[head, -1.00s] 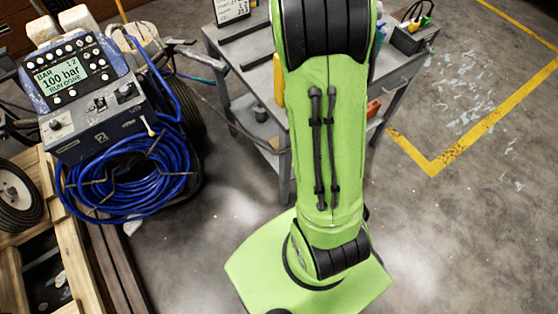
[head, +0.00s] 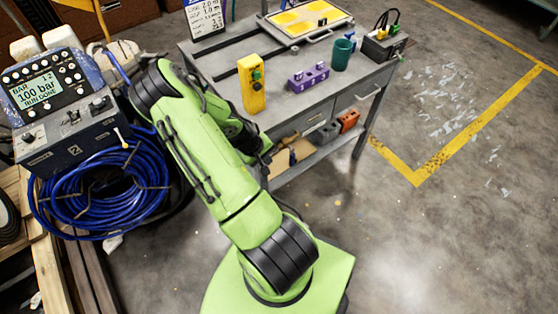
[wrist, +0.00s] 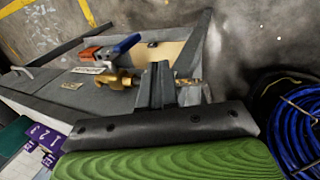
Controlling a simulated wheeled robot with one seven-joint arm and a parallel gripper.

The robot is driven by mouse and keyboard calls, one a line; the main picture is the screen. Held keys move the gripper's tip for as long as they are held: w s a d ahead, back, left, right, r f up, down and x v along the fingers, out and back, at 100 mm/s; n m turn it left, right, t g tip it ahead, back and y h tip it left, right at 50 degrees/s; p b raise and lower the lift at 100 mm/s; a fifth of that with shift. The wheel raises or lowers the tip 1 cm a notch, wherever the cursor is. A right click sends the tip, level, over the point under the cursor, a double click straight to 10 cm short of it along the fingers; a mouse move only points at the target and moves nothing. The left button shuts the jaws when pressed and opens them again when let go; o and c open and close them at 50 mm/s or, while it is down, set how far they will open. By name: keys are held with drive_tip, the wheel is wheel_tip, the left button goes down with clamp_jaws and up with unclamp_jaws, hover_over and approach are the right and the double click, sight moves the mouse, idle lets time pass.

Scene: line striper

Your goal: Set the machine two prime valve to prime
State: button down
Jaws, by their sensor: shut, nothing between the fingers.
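Machine two, a dark blue-grey unit marked 2 (head: 75,150), stands at the left in the head view. Its screen (head: 38,91) reads 100 bar, RUN DONE. A small lever with a pale tip (head: 120,136) sticks out at its right front; I cannot tell for sure whether it is the prime valve. My gripper (wrist: 160,75) is shut and empty in the wrist view; in the head view my arm mostly hides it. Beyond it in the wrist view are a brass fitting (wrist: 118,79) and a blue handle (wrist: 127,43). I cannot tell whether gripper and fitting touch.
A blue hose coil (head: 95,195) hangs on the machine's front. The grey workbench (head: 225,63) carries a yellow control box (head: 252,84), a purple block (head: 308,77) and a green cup (head: 342,54). Wooden pallets (head: 35,245) lie at lower left.

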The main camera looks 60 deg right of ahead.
sight(292, 157)
drive_tip(key=s+d+f+b, duration=0.2)
drive_tip(key=d+f, duration=0.4)
drive_tip(key=f, duration=0.3)
drive_tip(key=shift+s+d+b, duration=0.3)
drive_tip(key=shift+s+d, duration=0.05)
drive_tip(key=shift+s, duration=0.4)
drive_tip(key=shift+f+b, duration=0.15)
drive_tip(key=shift+b, duration=0.25)
